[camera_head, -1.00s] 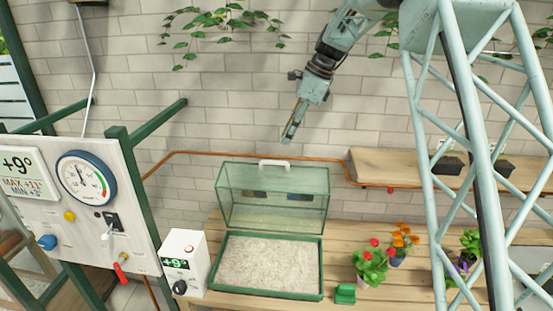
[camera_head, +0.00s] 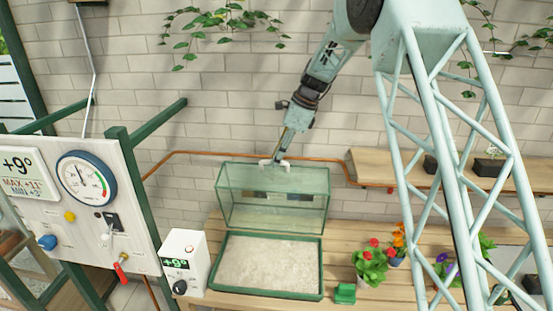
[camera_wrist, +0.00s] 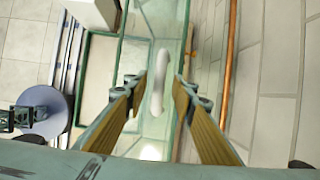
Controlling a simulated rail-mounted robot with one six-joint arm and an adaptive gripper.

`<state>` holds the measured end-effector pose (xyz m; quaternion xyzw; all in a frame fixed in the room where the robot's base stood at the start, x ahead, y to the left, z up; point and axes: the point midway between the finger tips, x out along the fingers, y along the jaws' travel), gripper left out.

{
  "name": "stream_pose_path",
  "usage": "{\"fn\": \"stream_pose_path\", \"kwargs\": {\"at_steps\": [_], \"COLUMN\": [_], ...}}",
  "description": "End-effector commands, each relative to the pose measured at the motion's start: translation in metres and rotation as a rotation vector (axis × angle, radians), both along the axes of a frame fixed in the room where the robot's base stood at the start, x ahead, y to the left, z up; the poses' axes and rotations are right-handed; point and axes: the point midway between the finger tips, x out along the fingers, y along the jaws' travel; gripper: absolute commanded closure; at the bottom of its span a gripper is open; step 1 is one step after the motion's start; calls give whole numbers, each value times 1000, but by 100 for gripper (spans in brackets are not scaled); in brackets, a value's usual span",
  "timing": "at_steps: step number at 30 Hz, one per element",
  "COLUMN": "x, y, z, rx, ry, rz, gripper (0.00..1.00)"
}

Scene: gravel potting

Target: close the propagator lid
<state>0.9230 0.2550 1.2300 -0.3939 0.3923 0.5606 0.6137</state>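The propagator lid (camera_head: 235,208) is a clear glass box with green edges. It stands raised on its side behind the green propagator tray (camera_head: 265,293), which is filled with pale gravel. The white lid handle (camera_head: 264,162) is at the top of the lid. My gripper (camera_head: 280,159) is at this handle and partly hides it. In the wrist view, my gripper (camera_wrist: 158,90) is open, with the white handle (camera_wrist: 160,62) between its two fingers and a gap showing on each side. The lid (camera_wrist: 135,55) shows behind it.
A white controller box (camera_head: 183,262) stands left of the tray. A small green block (camera_head: 345,293) and flowering pots (camera_head: 370,264) are to its right. A copper pipe (camera_head: 210,154) runs along the brick wall behind. A wooden shelf (camera_head: 385,168) is at the right.

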Motion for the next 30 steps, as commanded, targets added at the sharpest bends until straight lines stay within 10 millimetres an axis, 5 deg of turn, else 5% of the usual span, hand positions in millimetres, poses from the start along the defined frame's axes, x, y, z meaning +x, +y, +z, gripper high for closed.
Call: {"fn": "stream_pose_path", "kwargs": {"at_steps": [10, 18, 30], "x": [0, 0, -4], "y": [1, 1, 5], "z": [-1, -1, -1], "rx": [0, 0, 0], "ry": [0, 0, -6], "rz": [0, 0, 5], "gripper": [77, 100, 100]}}
